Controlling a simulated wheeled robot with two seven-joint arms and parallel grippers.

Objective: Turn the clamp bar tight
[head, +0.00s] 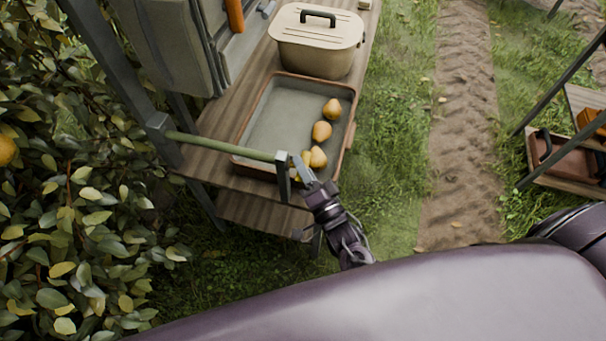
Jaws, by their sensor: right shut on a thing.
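A green rail (225,147) runs from a grey post on the left across the front end of the tray. At its right end is a short, dark upright bar (284,184), which looks like the clamp bar. My right gripper (301,167) comes up from below and is shut at this end, against the bar. Its fingers partly hide the contact, so the exact grip is hard to see. My left gripper is not in view.
A shallow tray (261,103) with several yellow pears (322,131) lies on the wooden shelf (213,121) just behind. A lidded beige box (314,55) stands beyond it. Leafy bushes (60,230) fill the left. Grass and a dirt path (464,120) lie to the right.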

